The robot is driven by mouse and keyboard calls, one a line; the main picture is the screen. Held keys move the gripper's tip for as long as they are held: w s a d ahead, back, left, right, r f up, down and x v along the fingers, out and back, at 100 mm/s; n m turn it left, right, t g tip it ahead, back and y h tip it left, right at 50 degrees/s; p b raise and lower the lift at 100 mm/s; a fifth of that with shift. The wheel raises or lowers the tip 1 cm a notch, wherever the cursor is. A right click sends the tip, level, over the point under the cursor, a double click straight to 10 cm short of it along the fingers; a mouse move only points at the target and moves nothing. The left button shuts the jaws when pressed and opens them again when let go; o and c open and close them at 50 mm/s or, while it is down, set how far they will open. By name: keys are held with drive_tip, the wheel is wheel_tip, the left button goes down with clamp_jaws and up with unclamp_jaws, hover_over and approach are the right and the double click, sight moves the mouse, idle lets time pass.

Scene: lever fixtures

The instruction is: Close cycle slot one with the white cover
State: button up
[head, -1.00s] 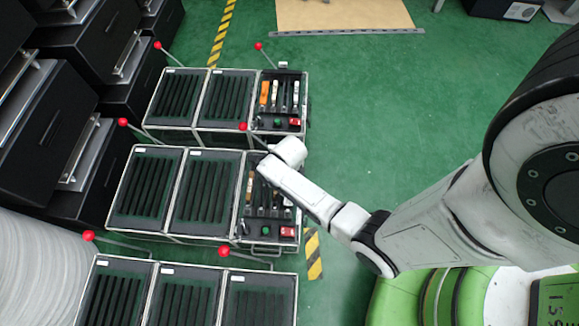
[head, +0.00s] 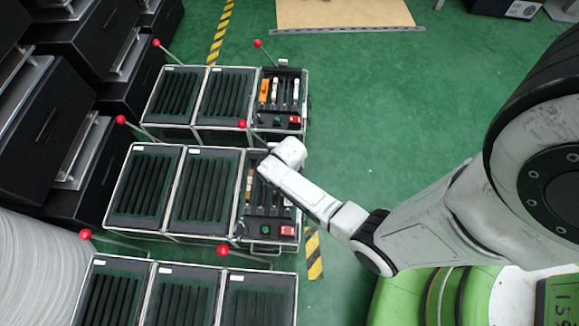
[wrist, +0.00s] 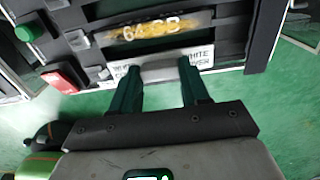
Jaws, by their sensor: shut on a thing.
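My gripper (wrist: 157,70) has its two green fingers on either side of a pale grey-white bar, which looks like the white cover (wrist: 165,72), and is shut on it. A white label (wrist: 199,55) beside the right finger is partly hidden.
A green button (wrist: 30,32) and a red switch (wrist: 62,78) sit left of the slot in the wrist view. Red-knobbed levers (head: 242,124) stand on the units. The far unit's panel has an orange cover (head: 264,90) and white ones. Green floor (head: 400,110) on the right is clear.

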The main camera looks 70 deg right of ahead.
drive_tip(key=shift+f, duration=0.15)
drive_tip(key=o, duration=1.1)
wheel_tip(320, 180, up, 11)
drive_tip(key=p, duration=0.5)
drive_tip(key=s+a+r+n, duration=0.3)
drive_tip(key=r+n, duration=0.3)
drive_tip(key=n, duration=0.4)
drive_tip(key=s+a+r+n+t, duration=0.1)
drive_tip(key=s+a+r+n, duration=0.15)
drive_tip(key=r+n, duration=0.6)
drive_tip(key=s+a+r+n, duration=0.2)
drive_tip(key=a+r+n, duration=0.15)
drive_tip(key=n, duration=0.95)
drive_tip(key=r+p, duration=1.4)
drive_tip(key=p, duration=0.1)
drive_tip(key=r+p, duration=0.7)
drive_tip(key=shift+a+r+p, duration=0.3)
drive_tip(key=shift+r, duration=0.1)
